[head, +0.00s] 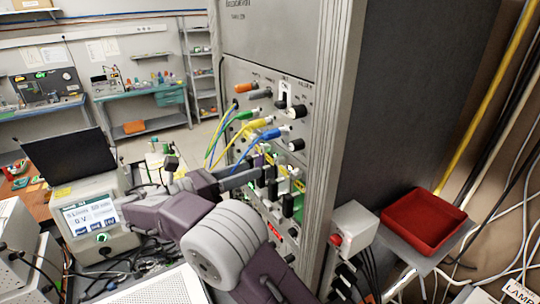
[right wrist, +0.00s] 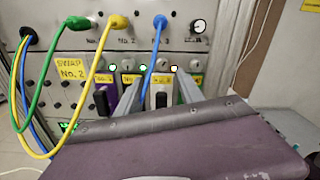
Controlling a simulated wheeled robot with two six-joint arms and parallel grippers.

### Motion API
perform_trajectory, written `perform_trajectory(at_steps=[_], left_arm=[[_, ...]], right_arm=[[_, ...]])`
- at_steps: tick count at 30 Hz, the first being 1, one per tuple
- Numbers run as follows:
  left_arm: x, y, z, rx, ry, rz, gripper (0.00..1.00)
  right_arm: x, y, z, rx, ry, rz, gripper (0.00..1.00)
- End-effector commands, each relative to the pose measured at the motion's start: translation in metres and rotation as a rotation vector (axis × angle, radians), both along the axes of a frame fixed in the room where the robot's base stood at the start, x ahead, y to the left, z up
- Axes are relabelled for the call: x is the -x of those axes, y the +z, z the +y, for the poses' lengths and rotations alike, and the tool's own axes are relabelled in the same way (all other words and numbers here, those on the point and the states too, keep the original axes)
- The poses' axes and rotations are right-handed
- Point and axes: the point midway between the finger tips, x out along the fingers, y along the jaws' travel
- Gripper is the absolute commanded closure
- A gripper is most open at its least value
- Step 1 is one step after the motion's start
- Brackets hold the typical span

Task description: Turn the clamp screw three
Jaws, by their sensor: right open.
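The instrument rack (head: 268,45) stands in the middle of the head view. Its front carries a row of narrow modules with dark knobs, which I take to be the clamp screws. In the right wrist view, a black knob (right wrist: 161,99) on a white module lies between the two fingers of my right gripper (right wrist: 160,80). Which number it bears is not readable. The fingers are open around it, apart from it as far as I can see. In the head view my right gripper (head: 262,174) reaches the panel, and its tips partly hide the knobs. My left gripper is out of view.
Green (right wrist: 76,23), yellow (right wrist: 119,22) and blue (right wrist: 160,22) cable plugs sit above the modules, and the blue cable hangs close to the fingers. A yellow "SWAP No. 2" label (right wrist: 71,71) is at left. A red tray (head: 424,220) and a grey box (head: 352,228) stand right of the rack.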

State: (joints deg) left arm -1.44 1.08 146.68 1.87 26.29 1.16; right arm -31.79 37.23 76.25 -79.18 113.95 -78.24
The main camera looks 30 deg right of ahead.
Motion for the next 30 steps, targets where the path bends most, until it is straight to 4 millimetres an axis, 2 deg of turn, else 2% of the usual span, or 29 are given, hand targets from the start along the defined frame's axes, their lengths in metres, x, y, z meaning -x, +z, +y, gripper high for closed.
perform_trajectory(at_steps=[5,12,15,19,26,27,30], left_arm=[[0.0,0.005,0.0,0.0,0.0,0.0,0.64],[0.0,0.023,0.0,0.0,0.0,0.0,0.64],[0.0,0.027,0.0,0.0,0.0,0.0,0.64],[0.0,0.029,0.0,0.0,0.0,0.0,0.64],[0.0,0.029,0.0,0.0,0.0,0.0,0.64],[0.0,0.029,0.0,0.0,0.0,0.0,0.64],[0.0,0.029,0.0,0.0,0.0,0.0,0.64]], right_arm=[[-0.001,0.002,-0.015,0.0,-0.002,0.001,0.56],[-0.006,0.003,-0.065,-0.003,-0.003,0.001,0.56],[-0.008,0.002,-0.08,-0.003,-0.001,0.001,0.56],[-0.009,-0.001,-0.09,-0.004,0.001,0.0,0.56],[-0.009,-0.002,-0.091,-0.005,0.002,-0.001,0.56],[-0.009,-0.002,-0.091,-0.005,0.002,-0.001,0.61],[-0.009,-0.002,-0.091,-0.004,0.001,-0.001,0.89]])
